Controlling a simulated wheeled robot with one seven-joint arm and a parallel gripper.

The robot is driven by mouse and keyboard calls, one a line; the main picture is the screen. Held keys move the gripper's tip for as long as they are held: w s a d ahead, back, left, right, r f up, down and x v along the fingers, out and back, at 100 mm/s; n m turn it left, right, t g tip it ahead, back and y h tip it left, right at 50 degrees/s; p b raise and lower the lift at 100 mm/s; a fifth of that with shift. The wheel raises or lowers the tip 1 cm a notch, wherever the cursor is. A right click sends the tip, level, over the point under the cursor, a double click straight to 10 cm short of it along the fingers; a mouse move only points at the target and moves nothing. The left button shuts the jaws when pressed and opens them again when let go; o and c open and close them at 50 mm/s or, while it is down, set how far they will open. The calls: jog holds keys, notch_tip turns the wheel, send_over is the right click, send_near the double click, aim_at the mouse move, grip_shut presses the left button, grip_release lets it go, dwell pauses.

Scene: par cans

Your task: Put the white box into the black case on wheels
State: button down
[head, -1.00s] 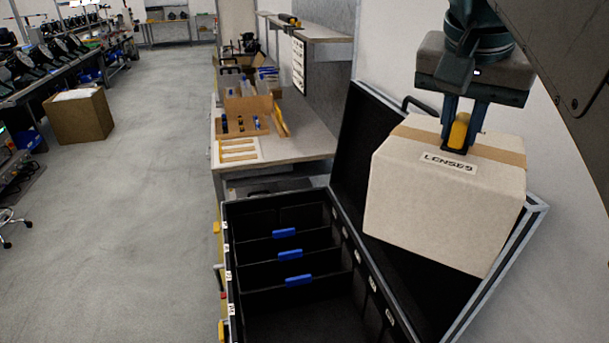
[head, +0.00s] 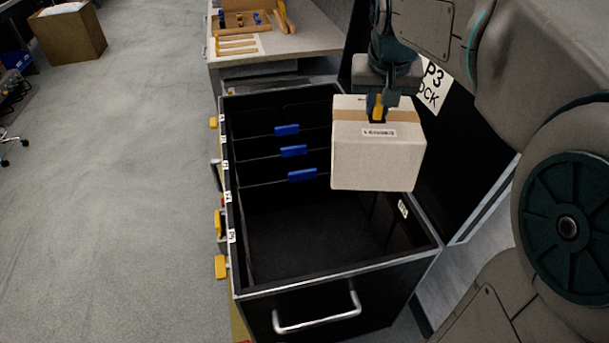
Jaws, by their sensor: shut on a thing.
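The white box (head: 375,160) is an off-white carton with a tan tape strip and a label reading "LENSES". My gripper (head: 377,108) is shut on its top and holds it upright. The box hangs over the right side of the open black case (head: 338,283), in front of the case's raised lid. The case has black dividers with blue tabs (head: 293,151) toward its back and a larger empty compartment (head: 300,235) at its front. The box hides part of the case's right wall and the right ends of the dividers. The wheels are not visible.
A workbench (head: 290,42) with a wooden tray and small parts stands behind the case. The open lid (head: 440,140) rises on the right. A cardboard carton (head: 68,35) stands at the far left. The floor (head: 110,200) left of the case is clear.

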jog(key=w+a+f+n+b, duration=0.1)
jog(key=f+b, duration=0.4)
jog(key=f, duration=0.7)
jog(key=w+a+f+n+y+b, duration=0.1)
jog(key=a+f+b, duration=0.2)
jog(key=f, duration=0.9)
jog(key=w+a+f+n+b, duration=0.1)
jog(key=f+b, duration=0.5)
jog(key=f, duration=0.6)
jog(key=shift+a+f+n+y+b, duration=0.2)
jog(key=shift+a+n+y+b, duration=0.15)
jog(key=shift+a, duration=0.55)
jog(key=shift+f+b, duration=0.6)
jog(key=shift+f, duration=0.05)
jog(key=c, duration=1.4)
grip_release()
jog(key=shift+o, duration=0.2)
jog(key=shift+r, duration=0.15)
jog(key=p+v, duration=0.5)
jog(key=v, duration=0.8)
jog(key=s+d+f+m+g, duration=0.1)
jog(key=s+d, duration=0.3)
jog(key=s, duration=0.5)
jog(key=s+d+f+m+g+h, duration=0.1)
jog(key=s+d+m+g, duration=0.1)
jog(key=s+d, duration=0.3)
jog(key=s, duration=0.4)
